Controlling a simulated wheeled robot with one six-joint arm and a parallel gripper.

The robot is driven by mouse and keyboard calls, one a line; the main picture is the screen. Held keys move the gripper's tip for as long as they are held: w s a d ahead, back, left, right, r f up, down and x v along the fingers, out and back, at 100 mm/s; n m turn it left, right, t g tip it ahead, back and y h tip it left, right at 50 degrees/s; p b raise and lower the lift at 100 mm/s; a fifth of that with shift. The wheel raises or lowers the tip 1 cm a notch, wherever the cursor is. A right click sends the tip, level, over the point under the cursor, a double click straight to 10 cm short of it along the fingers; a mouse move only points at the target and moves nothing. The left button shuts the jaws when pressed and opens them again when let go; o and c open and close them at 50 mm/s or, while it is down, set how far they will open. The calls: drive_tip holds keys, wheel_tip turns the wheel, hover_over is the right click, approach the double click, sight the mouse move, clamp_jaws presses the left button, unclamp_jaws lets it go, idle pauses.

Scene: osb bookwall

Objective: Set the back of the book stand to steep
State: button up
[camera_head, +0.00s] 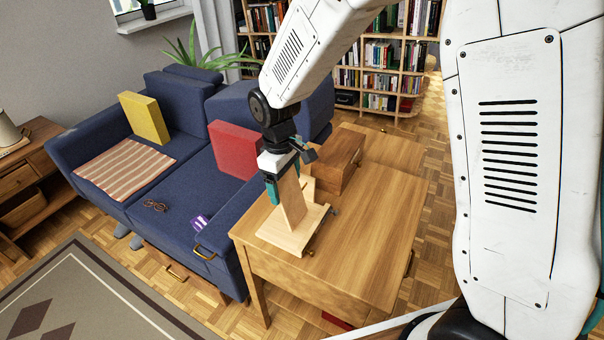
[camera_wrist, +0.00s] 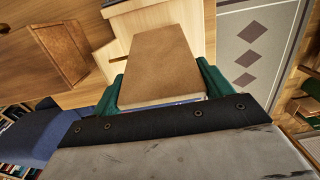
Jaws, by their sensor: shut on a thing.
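The book stand (camera_head: 290,237) is pale wood and stands on the near left part of the wooden table. Its back (camera_head: 291,200) is a flat board that rises from the base and leans a little. My gripper (camera_head: 287,176) reaches down from above and is shut on the upper part of the back. In the wrist view the brown back (camera_wrist: 155,62) lies between the teal fingers of my gripper (camera_wrist: 162,88), and part of the pale base (camera_wrist: 118,28) shows behind it. The support behind the back is mostly hidden, so I cannot tell which slot it sits in.
A brown wooden box (camera_head: 342,160) stands on the table (camera_head: 375,225) just behind the stand. A blue sofa (camera_head: 180,150) with a yellow cushion (camera_head: 144,118) and a red cushion (camera_head: 234,148) is at the left. The table's right side is clear.

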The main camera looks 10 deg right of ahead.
drive_tip(key=shift+s+d+r, duration=0.2)
drive_tip(key=shift+s+d, duration=0.1)
drive_tip(key=shift+d, duration=0.05)
drive_tip(key=o, duration=1.4)
drive_tip(key=shift+r, duration=0.1)
drive_tip(key=r, duration=0.7)
drive_tip(key=shift+w+a+r, duration=0.2)
drive_tip(key=shift+r, duration=0.1)
drive_tip(key=s+d+r+m, duration=0.3)
drive_tip(key=s+d+r, duration=0.1)
drive_tip(key=s, duration=0.4)
drive_tip(key=s+d+r+m+t, duration=0.1)
drive_tip(key=s+d+r+m, duration=0.2)
drive_tip(key=s+d, duration=0.4)
drive_tip(key=s+d+r+m+t, duration=0.1)
drive_tip(key=s+d+r+m, duration=0.2)
drive_tip(key=s, duration=0.7)
drive_tip(key=shift+s+d+r+m+y, duration=0.15)
drive_tip(key=shift+d+r, duration=0.4)
drive_tip(key=shift+d, duration=0.15)
drive_tip(key=shift+s+d+r+m+y, duration=0.15)
drive_tip(key=shift+d+r, duration=0.4)
drive_tip(key=shift+d, duration=0.1)
